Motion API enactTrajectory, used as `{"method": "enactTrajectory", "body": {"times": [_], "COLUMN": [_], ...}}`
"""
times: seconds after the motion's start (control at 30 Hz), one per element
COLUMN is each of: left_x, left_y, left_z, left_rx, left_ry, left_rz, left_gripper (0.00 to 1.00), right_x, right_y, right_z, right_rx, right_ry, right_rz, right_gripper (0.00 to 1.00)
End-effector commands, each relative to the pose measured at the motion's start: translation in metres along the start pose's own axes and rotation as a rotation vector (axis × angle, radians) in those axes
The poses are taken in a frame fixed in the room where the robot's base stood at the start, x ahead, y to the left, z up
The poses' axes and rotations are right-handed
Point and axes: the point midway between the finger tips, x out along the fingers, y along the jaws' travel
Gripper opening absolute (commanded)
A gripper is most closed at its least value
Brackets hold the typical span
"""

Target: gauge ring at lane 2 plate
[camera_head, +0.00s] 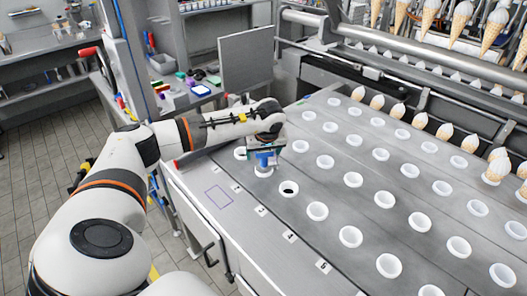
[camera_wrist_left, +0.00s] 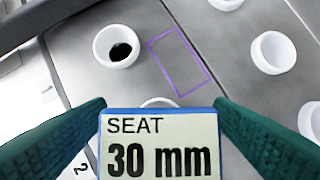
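My left gripper (camera_head: 265,152) is over the front row of white rings, at the near left of the grey plate (camera_head: 345,128). Its green fingers (camera_wrist_left: 160,120) press on both sides of a blue-edged gauge, whose label (camera_wrist_left: 160,148) reads "SEAT 30 mm". The blue gauge (camera_head: 264,159) also shows in the head view, directly above a white ring (camera_head: 263,172). Only that ring's rim (camera_wrist_left: 158,102) shows behind the gauge in the wrist view; contact cannot be told. A "2" label (camera_wrist_left: 80,168) lies at lower left. My right gripper is not in view.
The neighbouring ring (camera_head: 289,188) has a dark inside. More white rings stand in rows to the right. A purple outline (camera_wrist_left: 180,62) lies on the plate in the wrist view; another (camera_head: 218,196) marks the front ledge. Ice-cream cones (camera_head: 463,22) hang at the back.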

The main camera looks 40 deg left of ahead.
Motion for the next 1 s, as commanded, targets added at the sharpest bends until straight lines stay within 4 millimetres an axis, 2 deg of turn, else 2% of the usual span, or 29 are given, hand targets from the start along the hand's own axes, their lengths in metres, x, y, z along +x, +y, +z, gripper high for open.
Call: {"method": "enactTrajectory", "body": {"times": [0.27,0.37,0.73,0.83,1.0], "left_x": [-0.005,-0.018,-0.094,-0.108,-0.119], "left_y": [0.0,0.0,-0.001,-0.001,0.0], "left_z": [0.0,0.0,0.0,0.0,0.0], "left_rx": [0.0,0.0,0.0,0.0,0.001], "left_ry": [0.0,-0.001,-0.002,-0.002,0.0], "left_rz": [0.0,-0.002,-0.004,-0.003,-0.001], "left_gripper": [0.76,0.76,0.76,0.76,0.76], "right_x": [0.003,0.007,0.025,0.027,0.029], "right_y": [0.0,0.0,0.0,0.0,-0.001], "right_z": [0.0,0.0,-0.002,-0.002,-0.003], "right_rx": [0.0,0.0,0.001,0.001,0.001], "right_ry": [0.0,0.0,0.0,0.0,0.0], "right_rz": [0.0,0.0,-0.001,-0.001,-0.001], "right_gripper": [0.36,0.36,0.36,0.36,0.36]}}
